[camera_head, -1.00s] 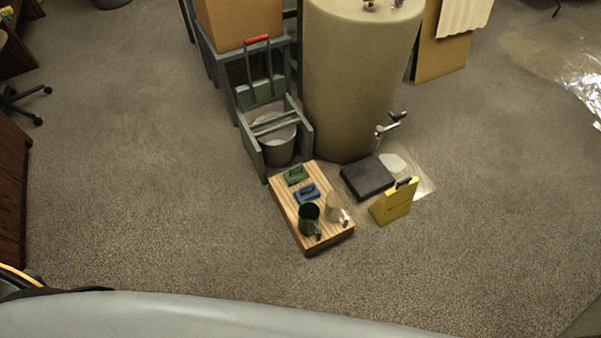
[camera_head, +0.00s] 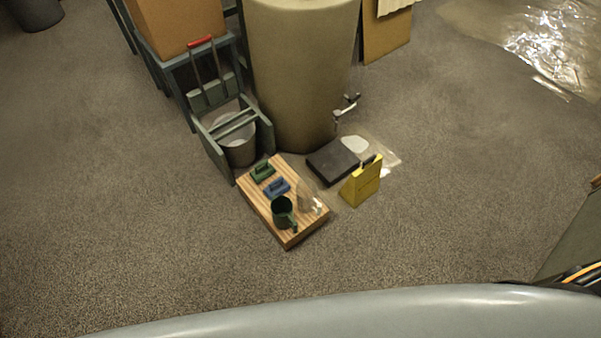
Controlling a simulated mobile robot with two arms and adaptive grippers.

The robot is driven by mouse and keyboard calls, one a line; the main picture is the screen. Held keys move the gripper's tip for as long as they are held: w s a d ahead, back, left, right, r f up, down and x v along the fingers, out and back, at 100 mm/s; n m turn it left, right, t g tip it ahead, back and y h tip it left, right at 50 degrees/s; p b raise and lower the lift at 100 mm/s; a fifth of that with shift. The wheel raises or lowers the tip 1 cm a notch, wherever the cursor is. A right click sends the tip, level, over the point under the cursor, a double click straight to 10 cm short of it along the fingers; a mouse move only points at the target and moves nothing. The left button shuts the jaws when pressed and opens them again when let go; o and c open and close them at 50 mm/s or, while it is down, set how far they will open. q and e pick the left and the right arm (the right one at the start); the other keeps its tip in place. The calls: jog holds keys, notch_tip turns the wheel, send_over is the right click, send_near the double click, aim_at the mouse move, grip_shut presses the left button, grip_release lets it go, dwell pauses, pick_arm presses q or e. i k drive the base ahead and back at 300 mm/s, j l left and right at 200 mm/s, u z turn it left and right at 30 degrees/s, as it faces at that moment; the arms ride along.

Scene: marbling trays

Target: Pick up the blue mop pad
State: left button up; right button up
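The blue mop pad (camera_head: 277,188), a small block with a raised handle, lies on a striped wooden board (camera_head: 289,239) on the floor. A similar green pad (camera_head: 262,173) lies just behind it on the board. A dark green mug (camera_head: 283,212) stands in front of the blue pad, close to it. A clear, see-through item (camera_head: 310,197) sits at the board's right side; its shape is hard to tell. Neither of my grippers shows in the head view.
A blue-grey wooden frame with a bucket (camera_head: 238,143) stands behind the board. A large tan tank (camera_head: 300,80) with a tap stands behind right. A dark slab (camera_head: 332,162) and a yellow wedge-shaped stand (camera_head: 361,182) sit right of the board. Carpet in front and left is clear.

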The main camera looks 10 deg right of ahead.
aim_at(279, 187)
jog(key=i+l+u, duration=0.1)
jog(key=i+l, duration=0.15)
jog(key=i+l+u, duration=0.15)
jog(key=l, duration=0.3)
jog(key=i+l+u, duration=0.1)
jog(key=i+l, duration=0.25)
jog(key=i+l+u, duration=0.1)
jog(key=l, duration=0.4)
jog(key=i, duration=0.1)
